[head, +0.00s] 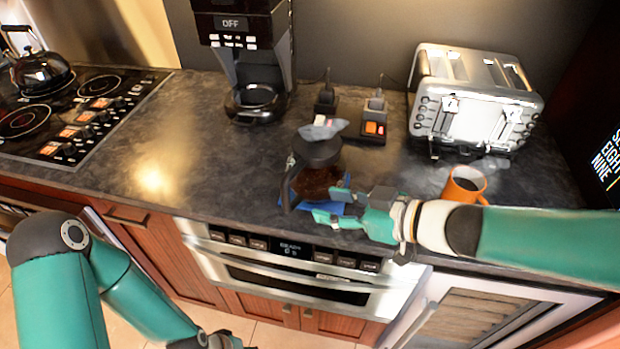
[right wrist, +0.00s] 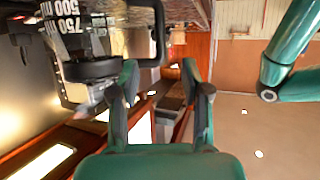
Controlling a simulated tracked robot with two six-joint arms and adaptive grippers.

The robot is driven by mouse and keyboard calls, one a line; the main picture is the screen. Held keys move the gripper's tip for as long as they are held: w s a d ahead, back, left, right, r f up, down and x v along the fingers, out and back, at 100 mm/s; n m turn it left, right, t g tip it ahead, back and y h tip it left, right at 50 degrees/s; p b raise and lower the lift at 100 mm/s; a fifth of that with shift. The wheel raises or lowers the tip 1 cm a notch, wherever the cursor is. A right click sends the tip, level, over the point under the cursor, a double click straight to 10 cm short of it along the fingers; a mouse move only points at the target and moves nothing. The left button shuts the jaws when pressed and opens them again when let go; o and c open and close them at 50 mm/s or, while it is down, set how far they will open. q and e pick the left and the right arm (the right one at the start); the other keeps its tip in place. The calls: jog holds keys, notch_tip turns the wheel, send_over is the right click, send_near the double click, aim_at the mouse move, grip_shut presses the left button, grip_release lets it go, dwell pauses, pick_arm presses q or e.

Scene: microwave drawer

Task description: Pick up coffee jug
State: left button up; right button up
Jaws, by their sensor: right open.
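The coffee jug (head: 318,178) stands on the counter, a dark glass jug with a black lid and a black handle on its left side in the head view. In the right wrist view the jug (right wrist: 85,35) is at upper left with white volume marks, and its handle (right wrist: 156,35) reaches down near the fingertips. My right gripper (head: 325,205) is open at the jug's front right; in the right wrist view its spread fingers (right wrist: 160,72) hold nothing. Whether they touch the jug is unclear. My left arm is at lower left, its gripper (head: 222,340) mostly cut off.
An orange mug (head: 464,186) stands right of the jug, close to my right forearm. A toaster (head: 473,98), coffee machine (head: 245,60) and stove with kettle (head: 41,72) line the back and left. A blue patch shows under the jug. The counter left of it is clear.

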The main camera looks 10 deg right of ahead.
aim_at(289, 198)
jog(key=b+x, duration=0.1)
jog(key=x, duration=0.4)
jog(key=shift+w+a+f, duration=0.1)
jog(key=shift+f, duration=0.2)
jog(key=shift+b+x, duration=0.65)
jog(key=shift+x, duration=2.5)
jog(key=shift+r, duration=0.1)
grip_shut()
jog(key=shift+r, duration=0.1)
